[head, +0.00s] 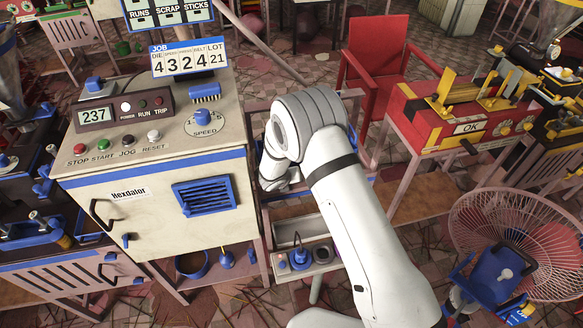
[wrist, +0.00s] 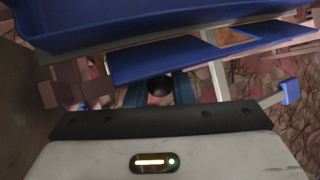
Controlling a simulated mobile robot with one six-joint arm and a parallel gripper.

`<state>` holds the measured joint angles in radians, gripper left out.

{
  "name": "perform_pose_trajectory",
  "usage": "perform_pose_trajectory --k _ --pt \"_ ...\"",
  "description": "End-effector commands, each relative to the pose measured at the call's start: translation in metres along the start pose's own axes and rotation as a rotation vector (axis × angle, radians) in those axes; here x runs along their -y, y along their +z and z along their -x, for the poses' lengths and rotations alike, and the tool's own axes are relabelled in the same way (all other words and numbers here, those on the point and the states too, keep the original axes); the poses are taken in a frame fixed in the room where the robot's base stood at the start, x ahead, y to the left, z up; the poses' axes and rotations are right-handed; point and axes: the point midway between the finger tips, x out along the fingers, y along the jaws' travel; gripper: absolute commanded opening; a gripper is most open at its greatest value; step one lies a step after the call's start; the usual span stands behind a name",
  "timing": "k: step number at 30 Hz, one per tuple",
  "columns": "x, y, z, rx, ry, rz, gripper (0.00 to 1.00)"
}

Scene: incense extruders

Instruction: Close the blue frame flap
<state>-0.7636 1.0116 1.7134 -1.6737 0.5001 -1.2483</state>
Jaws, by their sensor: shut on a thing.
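A blue flat panel, which looks like the blue frame flap (wrist: 185,55), lies tilted across the upper middle of the wrist view. A brownish opening shows in its right part. A larger blue piece (wrist: 130,22) with a raised rim is above it. My gripper (wrist: 160,92) reaches up to the panel's near edge and is shut, apparently on the flap; the exact contact is hard to see. A dark round thing (wrist: 160,84) shows between two blue finger-like parts. In the head view my arm hides most of the flap and the gripper, beside the cream cabinet's right side.
The cream cabinet (head: 140,210) with buttons and a blue vent stands left of my arm. A small box with a blue knob (head: 300,258) sits low beside it. A red chair (head: 378,45), a red machine (head: 455,128) and a wire-guarded fan (head: 535,235) stand to the right.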

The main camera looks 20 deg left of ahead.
Motion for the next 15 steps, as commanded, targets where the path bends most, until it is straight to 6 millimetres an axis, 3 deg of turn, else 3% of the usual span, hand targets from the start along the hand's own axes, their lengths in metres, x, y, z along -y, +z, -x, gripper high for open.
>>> perform_pose_trajectory --k 1,15 --pt "0.0049 0.0099 0.0099 -0.019 -0.001 0.004 0.00" --pt "0.0051 0.0197 0.0099 -0.238 -0.001 0.091 0.00"
